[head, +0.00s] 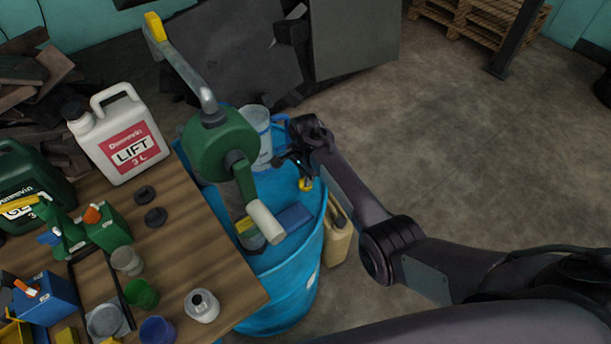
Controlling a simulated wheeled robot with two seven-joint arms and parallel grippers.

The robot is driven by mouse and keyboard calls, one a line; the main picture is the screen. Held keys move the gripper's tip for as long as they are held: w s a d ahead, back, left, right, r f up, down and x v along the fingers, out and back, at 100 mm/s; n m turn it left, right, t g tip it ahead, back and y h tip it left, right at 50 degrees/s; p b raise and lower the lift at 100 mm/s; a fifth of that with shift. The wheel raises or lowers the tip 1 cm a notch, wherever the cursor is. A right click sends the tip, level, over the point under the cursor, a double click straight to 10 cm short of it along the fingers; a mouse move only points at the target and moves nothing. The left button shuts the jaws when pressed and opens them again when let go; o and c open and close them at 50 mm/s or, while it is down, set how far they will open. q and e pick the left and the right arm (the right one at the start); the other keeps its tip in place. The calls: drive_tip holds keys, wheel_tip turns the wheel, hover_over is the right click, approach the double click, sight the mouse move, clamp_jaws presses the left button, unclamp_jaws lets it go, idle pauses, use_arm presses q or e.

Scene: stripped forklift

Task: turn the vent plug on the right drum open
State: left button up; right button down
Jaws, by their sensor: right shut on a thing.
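The blue drum (285,275) stands upright just right of the wooden table. A green hand-crank pump (220,140) with a grey spout is mounted on it. My right gripper (302,177) reaches in from the right over the far right part of the drum's top. It is shut on a small yellow piece (306,185), which looks like the vent plug. The gripper's dark fingers hide most of it, so how far it is turned cannot be seen. My left gripper is not in view.
A clear measuring jug (258,137) stands on the drum, close left of my gripper. The pump's pale crank grip (265,222) sticks out nearby. The table (195,225) holds a white LIFT jug (120,135), cups and bottles. The floor right is clear.

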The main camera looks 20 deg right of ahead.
drive_tip(key=shift+n, duration=0.3)
drive_tip(key=n+p, duration=0.1)
drive_tip(key=n, duration=0.2)
drive_tip(key=shift+r+n, duration=0.1)
drive_tip(key=shift+n, duration=0.3)
drive_tip(key=n+p, duration=0.1)
drive_tip(key=n, duration=0.3)
drive_tip(key=n+p, duration=0.1)
drive_tip(key=n, duration=0.8)
drive_tip(key=shift+n, duration=0.3)
drive_tip(key=c, duration=1.5)
unclamp_jaws()
